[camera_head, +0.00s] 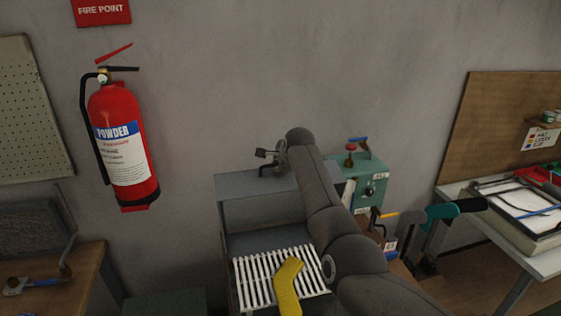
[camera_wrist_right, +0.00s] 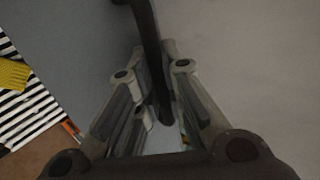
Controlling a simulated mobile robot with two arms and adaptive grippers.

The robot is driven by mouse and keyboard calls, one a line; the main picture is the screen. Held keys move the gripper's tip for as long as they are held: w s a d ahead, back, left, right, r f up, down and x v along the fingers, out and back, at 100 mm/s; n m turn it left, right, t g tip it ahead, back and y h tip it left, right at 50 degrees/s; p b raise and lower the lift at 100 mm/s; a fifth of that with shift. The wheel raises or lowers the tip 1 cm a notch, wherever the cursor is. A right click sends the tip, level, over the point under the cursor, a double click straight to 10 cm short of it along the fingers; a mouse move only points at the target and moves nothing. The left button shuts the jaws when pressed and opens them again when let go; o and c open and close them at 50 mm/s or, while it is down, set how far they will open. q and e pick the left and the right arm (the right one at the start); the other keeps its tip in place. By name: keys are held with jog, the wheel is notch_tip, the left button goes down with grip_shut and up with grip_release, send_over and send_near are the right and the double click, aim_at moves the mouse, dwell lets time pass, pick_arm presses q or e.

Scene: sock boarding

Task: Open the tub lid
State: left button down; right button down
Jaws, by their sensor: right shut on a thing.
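The grey tub (camera_head: 224,262) stands against the wall at the lower middle of the head view. A grey panel, seemingly its lid (camera_head: 240,186), lies at its far upper end; how far it is raised I cannot tell. My right gripper (camera_head: 268,158) is at that panel's upper edge, partly hidden behind my arm. In the right wrist view my right gripper (camera_wrist_right: 158,92) is shut on a dark bar (camera_wrist_right: 147,35), seemingly the lid's handle, which runs between its fingers. My left gripper is not in view.
A white slatted rack (camera_head: 250,280) with a yellow sock (camera_head: 288,285) lies in front of the panel. A green box (camera_head: 371,188) stands right of my arm. A fire extinguisher (camera_head: 124,150) hangs left. A bench (camera_head: 70,290) is lower left, a table (camera_head: 470,218) right.

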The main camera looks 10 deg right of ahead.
jog(key=shift+s+f, duration=0.2)
jog(key=c, duration=1.5)
grip_release()
jog(key=shift+w, duration=0.1)
jog(key=shift+c, duration=0.2)
jog(key=shift+r, duration=0.1)
jog(key=v, duration=1.2)
jog(key=shift+r, duration=0.1)
